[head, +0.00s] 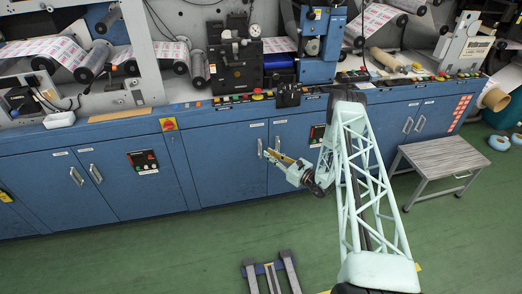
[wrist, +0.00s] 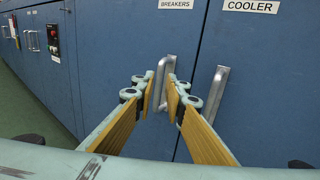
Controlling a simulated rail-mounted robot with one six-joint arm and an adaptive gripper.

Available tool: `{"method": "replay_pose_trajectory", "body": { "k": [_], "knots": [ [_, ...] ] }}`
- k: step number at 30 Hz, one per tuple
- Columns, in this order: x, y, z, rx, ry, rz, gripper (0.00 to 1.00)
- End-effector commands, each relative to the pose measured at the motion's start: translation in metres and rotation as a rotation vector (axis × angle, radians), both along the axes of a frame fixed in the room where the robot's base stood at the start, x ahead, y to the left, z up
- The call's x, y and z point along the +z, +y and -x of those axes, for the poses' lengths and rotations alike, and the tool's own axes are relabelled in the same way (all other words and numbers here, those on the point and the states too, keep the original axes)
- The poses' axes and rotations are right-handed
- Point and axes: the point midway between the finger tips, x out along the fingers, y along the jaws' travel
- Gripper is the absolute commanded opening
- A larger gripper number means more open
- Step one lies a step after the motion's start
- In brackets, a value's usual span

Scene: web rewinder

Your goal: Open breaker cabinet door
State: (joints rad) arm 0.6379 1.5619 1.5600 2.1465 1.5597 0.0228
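The blue breaker cabinet door (wrist: 115,35) carries a white "BREAKERS" label (wrist: 177,4) in the wrist view; it is shut, flush with its neighbour. Its upright silver bar handle (wrist: 160,82) sits near the door's right edge. In the head view the same door (head: 222,160) is left of my gripper. My gripper (wrist: 159,88) is open, its yellow-padded fingers pointing at the door. The handle shows in the gap between the fingertips; I cannot tell whether the pads touch it or how deep it sits. It also shows in the head view the gripper (head: 268,153) close to the cabinet front.
The "COOLER" door (wrist: 265,60) with its own handle (wrist: 216,92) is just right. A grey step stool (head: 442,158) stands on the right. A fork-shaped grey item (head: 270,273) lies on the green floor below. Floor before the left cabinets is clear.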

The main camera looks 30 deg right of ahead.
Motion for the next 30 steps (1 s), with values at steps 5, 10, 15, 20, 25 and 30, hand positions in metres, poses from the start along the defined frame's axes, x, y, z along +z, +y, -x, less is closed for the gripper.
{"method": "replay_pose_trajectory", "body": {
  "k": [5,10,15,20,25,30],
  "knots": [
    [0.0,0.009,-0.023,0.002,-0.001,0.001,0.12],
    [0.0,0.016,-0.042,0.001,-0.001,0.001,0.12],
    [0.0,0.02,-0.055,0.0,-0.001,0.0,0.12],
    [0.0,0.023,-0.061,0.0,-0.001,0.0,0.12],
    [0.0,0.023,-0.063,0.0,0.0,0.0,0.12],
    [0.0,0.023,-0.063,0.0,0.0,0.0,0.12]
  ]
}}
